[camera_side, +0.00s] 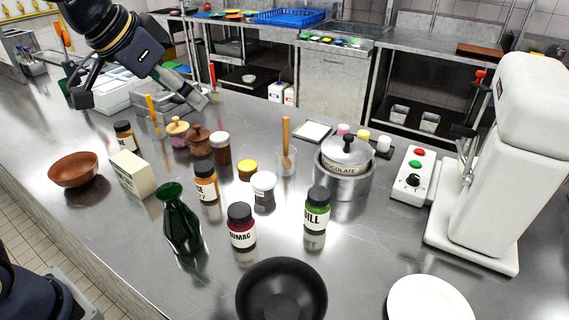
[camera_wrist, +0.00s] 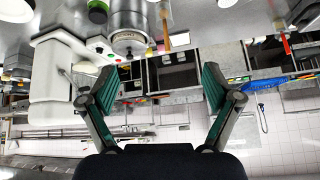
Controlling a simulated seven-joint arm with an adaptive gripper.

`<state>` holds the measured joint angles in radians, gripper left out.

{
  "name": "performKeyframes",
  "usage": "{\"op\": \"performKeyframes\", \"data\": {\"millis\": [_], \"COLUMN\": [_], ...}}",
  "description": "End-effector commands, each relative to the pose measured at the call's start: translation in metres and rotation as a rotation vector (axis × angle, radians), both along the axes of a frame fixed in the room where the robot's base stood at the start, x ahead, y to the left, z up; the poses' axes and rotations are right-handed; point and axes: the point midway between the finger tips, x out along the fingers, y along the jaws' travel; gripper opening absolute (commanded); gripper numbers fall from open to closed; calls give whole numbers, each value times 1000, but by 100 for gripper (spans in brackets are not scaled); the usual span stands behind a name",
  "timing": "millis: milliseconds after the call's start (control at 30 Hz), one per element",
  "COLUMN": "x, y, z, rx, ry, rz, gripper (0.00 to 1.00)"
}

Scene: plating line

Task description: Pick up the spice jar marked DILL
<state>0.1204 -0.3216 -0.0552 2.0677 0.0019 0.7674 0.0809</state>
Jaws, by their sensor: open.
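The spice jar marked DILL (camera_side: 316,212) stands upright on the steel counter (camera_side: 350,262), right of centre in the side view. It has a black lid, green contents and a white label whose first letter is partly turned away. A green round thing at the top edge of the wrist view (camera_wrist: 97,11) appears to be this jar, cut off by the frame. My gripper (camera_side: 142,98) is open and empty, high at the upper left, well away from the jar. In the wrist view my gripper (camera_wrist: 158,80) shows its two fingers wide apart, with nothing between them.
A black bowl (camera_side: 281,290) and white plate (camera_side: 430,300) lie in front. A green bottle (camera_side: 180,220) stands further left; a white mixer (camera_side: 500,160) right.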

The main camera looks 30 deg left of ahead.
Motion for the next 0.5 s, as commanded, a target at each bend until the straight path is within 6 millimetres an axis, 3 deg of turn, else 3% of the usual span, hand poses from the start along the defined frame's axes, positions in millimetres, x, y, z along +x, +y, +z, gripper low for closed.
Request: {"op": "performKeyframes", "data": {"millis": [33, 100, 200, 333, 500], "x": [26, 56, 85, 98, 93], "y": [-24, -56, -101, -143, -164], "z": [-7, -21, -49, -92, -130], "rx": [5, 10, 13, 20, 35], "ry": [22, 46, 92, 165, 237], "rz": [-57, -127, -212, -285, -327], "gripper": [89, 89, 89, 89, 89]}}
